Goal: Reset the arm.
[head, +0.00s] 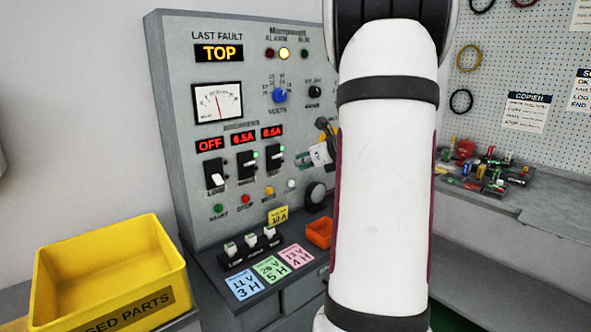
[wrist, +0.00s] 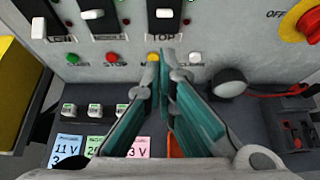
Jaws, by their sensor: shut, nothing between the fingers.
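My arm (head: 386,180) fills the right middle of the head view as a white limb with black bands. It hides part of the panel. My gripper (wrist: 164,62) shows in the wrist view, with teal fingers whose tips meet in front of the grey control panel (wrist: 230,52). The fingers are shut and empty. In the head view a small part of the gripper (head: 322,150) shows left of the arm, in front of the panel. The tips overlap the yellow button (wrist: 153,57) in the wrist view; I cannot tell whether they touch it.
A yellow bin (head: 62,258) marked used parts stands at left. Pink, green and blue note cards (head: 243,284) lie on the desk, near an orange tray (head: 319,232). A red rotary knob (wrist: 312,22) is at the panel's right. Small parts (head: 487,172) lie on the right bench.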

